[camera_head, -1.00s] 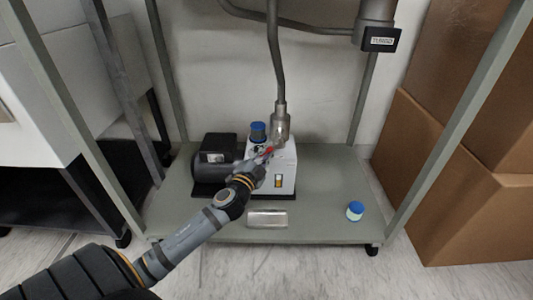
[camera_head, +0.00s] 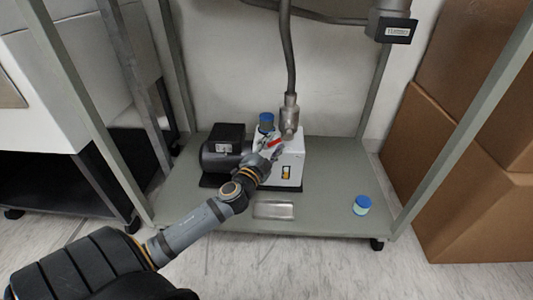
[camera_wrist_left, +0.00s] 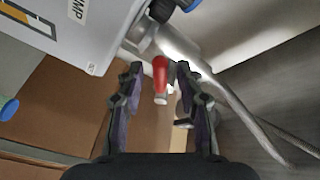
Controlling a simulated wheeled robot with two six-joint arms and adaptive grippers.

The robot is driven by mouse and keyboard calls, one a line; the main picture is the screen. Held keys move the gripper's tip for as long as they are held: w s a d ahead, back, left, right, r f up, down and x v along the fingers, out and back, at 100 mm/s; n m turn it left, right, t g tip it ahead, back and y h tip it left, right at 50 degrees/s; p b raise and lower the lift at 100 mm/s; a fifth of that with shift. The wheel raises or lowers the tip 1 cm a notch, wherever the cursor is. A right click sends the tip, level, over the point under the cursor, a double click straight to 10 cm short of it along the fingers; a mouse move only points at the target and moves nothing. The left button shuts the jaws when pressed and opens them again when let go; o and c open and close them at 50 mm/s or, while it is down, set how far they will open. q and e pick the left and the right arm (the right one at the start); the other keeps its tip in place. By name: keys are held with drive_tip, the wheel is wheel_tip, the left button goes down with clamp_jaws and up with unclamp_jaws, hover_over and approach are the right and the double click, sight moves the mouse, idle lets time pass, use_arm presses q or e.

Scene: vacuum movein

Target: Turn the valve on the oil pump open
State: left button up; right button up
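The oil pump (camera_head: 285,163) is a white box with a dark motor (camera_head: 222,152), standing on the grey shelf of a frame. A red valve handle (camera_head: 276,142) sits on its top near the metal hose fitting. My left gripper (camera_head: 266,150) reaches in from the left to the handle. In the left wrist view the red handle (camera_wrist_left: 161,74) lies between the fingertips of the left gripper (camera_wrist_left: 158,92). The fingers are apart, with a gap visible on both sides of the handle. My right gripper is not in view.
A blue-capped jar (camera_head: 362,205) stands at the right of the shelf (camera_head: 325,212). A metal tray (camera_head: 274,209) lies in front of the pump. A hose (camera_head: 290,55) rises from the fitting. Cardboard boxes (camera_head: 470,190) stand at the right, and frame posts (camera_head: 470,110) flank the shelf.

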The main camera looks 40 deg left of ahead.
use_arm(q)
drive_tip(key=s+d, duration=0.1)
drive_tip(key=s, duration=0.9)
drive_tip(key=shift+s+d+f, duration=0.2)
drive_tip(key=shift+s+f, duration=0.2)
